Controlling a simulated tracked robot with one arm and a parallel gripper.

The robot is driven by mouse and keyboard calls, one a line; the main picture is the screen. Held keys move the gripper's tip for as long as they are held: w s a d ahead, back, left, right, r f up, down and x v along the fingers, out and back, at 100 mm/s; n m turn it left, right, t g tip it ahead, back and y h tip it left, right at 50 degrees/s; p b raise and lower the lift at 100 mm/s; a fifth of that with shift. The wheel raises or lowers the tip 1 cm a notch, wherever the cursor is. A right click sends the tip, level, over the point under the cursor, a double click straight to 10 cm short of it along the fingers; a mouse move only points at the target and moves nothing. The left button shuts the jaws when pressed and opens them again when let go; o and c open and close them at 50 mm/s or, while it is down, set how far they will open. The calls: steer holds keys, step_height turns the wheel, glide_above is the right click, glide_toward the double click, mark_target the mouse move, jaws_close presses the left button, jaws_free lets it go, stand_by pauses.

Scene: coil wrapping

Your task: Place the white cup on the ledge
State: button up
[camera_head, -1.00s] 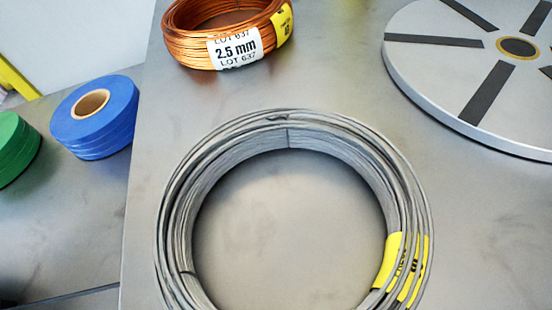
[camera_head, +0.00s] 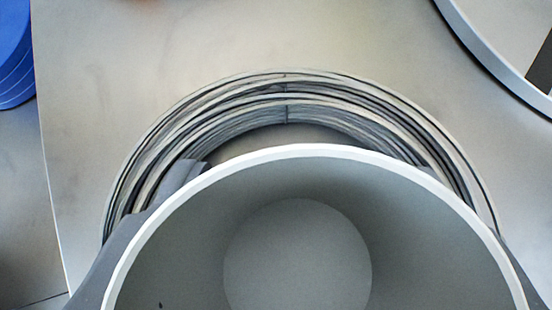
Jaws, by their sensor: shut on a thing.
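The white cup (camera_head: 297,255) fills the lower middle of the view, its open mouth facing me. Its rim is white and its inside is shaded grey down to a round bottom. My gripper (camera_head: 308,172) is shut on the cup, with dark grey finger parts showing at its left and right sides. The cup is in front of a grey wire coil (camera_head: 285,88) and hides the coil's near part. I cannot tell whether the cup touches the coil. No ledge can be made out.
The coil lies on a grey metal table (camera_head: 90,120), whose left edge shows. A blue roll (camera_head: 14,50) is at the upper left, beyond that edge. A round light turntable (camera_head: 500,40) is at the upper right. Bare table lies between the coil and the turntable.

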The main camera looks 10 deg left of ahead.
mark_target(294, 252)
step_height(294, 252, down, 4)
steer(key=shift+w+r, duration=0.15)
steer(key=o, duration=0.7)
steer(key=shift+o, duration=0.2)
steer(key=shift+r, duration=0.1)
